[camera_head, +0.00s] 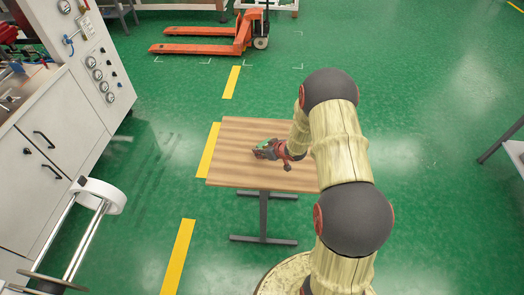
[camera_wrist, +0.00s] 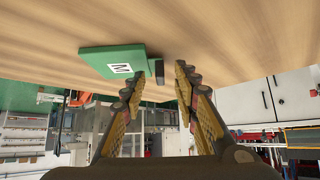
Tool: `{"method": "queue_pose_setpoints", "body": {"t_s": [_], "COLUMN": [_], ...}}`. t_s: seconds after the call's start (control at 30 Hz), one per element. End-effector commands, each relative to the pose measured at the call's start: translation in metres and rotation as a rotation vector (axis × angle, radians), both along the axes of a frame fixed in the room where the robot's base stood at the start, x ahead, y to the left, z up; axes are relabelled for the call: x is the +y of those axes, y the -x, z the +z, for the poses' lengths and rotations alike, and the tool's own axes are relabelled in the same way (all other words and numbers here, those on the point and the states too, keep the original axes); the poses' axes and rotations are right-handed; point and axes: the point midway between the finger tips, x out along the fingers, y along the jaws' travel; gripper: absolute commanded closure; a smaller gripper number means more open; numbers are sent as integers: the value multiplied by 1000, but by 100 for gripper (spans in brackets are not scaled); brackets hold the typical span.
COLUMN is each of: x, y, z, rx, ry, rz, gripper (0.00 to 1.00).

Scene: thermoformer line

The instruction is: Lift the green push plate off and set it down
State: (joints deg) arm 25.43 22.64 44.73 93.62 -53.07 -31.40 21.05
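The green push plate (camera_wrist: 112,61) lies on the wooden table, with a white label marked M on it. A small dark block (camera_wrist: 159,72) stands at its right end in the wrist view. My gripper (camera_wrist: 160,76) is open, its two fingers spread either side of that dark block; I cannot tell whether they touch it. In the head view my gripper (camera_head: 264,152) is low over the table and hides most of the plate; only a green sliver (camera_head: 265,143) shows.
The wooden table (camera_head: 236,172) is otherwise bare. A white machine with gauges (camera_head: 85,75) stands at the left. An orange pallet jack (camera_head: 225,42) is on the green floor behind. A grey-topped bench edge (camera_head: 515,152) shows at the right.

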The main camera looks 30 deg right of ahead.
Motion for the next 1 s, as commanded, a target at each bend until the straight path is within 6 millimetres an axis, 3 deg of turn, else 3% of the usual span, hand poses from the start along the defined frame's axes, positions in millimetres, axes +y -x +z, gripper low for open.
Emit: {"method": "queue_pose_setpoints", "body": {"t_s": [0.27, 0.7, 1.0], "x": [-2, -13, -16], "y": [7, 65, 83], "z": [7, 66, 84], "rx": [0, -1, 0], "ry": [0, 0, 0], "rz": [0, -2, 0], "gripper": [70, 70, 70]}}
